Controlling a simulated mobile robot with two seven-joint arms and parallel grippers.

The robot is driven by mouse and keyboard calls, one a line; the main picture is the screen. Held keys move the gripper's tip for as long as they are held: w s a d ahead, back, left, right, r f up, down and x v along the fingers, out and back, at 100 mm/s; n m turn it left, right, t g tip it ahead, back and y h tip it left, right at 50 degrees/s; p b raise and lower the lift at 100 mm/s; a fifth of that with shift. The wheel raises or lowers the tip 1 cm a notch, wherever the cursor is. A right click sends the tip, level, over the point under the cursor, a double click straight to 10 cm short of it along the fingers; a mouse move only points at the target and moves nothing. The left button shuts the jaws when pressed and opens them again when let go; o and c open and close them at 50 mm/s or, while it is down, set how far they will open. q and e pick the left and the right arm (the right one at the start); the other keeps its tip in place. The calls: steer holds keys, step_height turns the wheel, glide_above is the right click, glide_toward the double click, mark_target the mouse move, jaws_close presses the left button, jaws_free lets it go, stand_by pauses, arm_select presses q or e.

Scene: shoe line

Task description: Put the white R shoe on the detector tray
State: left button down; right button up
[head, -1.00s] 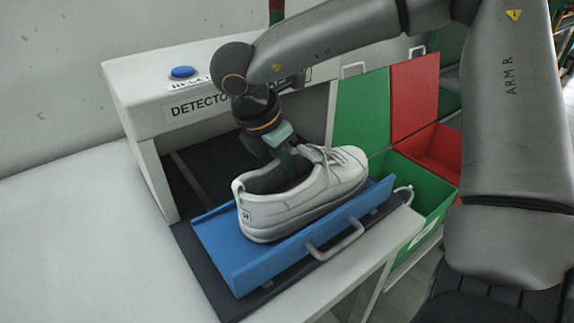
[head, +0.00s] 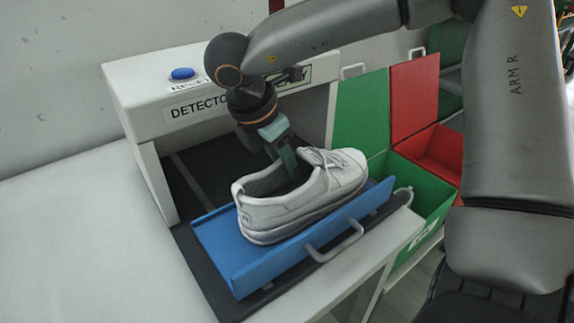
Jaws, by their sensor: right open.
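The white shoe (head: 300,205) sits upright on the blue detector tray (head: 255,268), its heel toward the front left and its toe toward the back right. A small mark on its heel is too small to read surely now. My right gripper (head: 290,168) is open at the shoe's opening, pointing down, with its fingers by the far side of the collar. The fingertips are partly hidden by the shoe. My left gripper is not in view.
The white detector (head: 150,110) with a blue button (head: 183,73) stands behind the tray. A green bin (head: 425,190) and a red bin (head: 436,150) with raised lids are at the right. The white table at left is clear.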

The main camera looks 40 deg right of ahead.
steer(key=p+v, duration=0.1)
steer(key=v, duration=0.9)
steer(key=shift+a+r, duration=0.15)
steer(key=shift+r, duration=0.1)
